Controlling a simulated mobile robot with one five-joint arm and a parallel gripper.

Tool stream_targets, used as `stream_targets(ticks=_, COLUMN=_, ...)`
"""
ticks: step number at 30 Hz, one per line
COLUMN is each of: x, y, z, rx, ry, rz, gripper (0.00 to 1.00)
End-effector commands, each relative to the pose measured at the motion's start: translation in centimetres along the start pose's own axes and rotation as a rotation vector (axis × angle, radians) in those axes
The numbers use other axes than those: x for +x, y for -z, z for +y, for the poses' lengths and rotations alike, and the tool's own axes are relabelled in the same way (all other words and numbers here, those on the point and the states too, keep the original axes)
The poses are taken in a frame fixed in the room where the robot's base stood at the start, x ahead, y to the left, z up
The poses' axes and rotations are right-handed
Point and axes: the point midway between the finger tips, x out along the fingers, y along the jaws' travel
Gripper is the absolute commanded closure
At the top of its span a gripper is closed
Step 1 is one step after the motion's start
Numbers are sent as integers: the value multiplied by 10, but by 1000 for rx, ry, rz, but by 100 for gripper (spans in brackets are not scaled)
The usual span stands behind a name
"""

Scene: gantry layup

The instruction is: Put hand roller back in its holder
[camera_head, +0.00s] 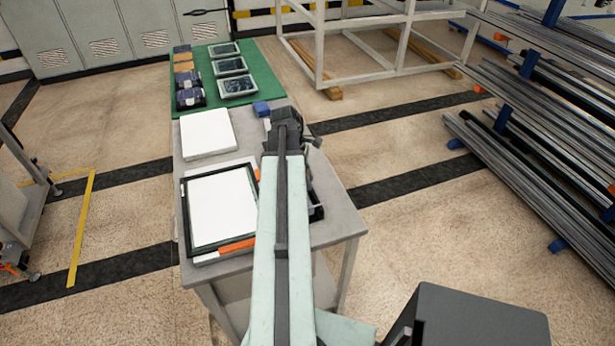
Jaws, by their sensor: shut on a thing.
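My gripper (285,128) is at the end of my outstretched arm, over the right side of the grey table. My own wrist and arm hide most of its jaws. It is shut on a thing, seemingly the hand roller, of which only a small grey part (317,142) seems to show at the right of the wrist. A dark holder-like piece (317,213) stands at the table's right edge, nearer than the gripper and partly hidden behind my arm. I cannot make out its inside.
The grey table (345,226) bears a black-framed white panel (222,205) with orange pieces at its edge, a white slab (207,134) and a blue block (261,108). A green mat (258,72) behind carries several framed panels and dark blocks. Metal bars lie on racks at right.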

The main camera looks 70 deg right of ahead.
Motion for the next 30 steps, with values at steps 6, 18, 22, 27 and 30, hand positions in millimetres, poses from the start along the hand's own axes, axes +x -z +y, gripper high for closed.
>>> stream_targets(ticks=6, x=2, y=1, z=0, rx=-1, ry=0, rz=0, gripper=100)
stream_targets(ticks=18, x=10, y=4, z=0, rx=-1, ry=0, rz=0, gripper=100)
stream_targets(ticks=22, x=11, y=4, z=0, rx=-2, ry=0, rz=0, gripper=63)
stream_targets(ticks=27, x=10, y=4, z=0, rx=-2, ry=0, rz=0, gripper=46)
stream_targets(ticks=30, x=10, y=4, z=0, rx=-2, ry=-1, rz=0, gripper=46)
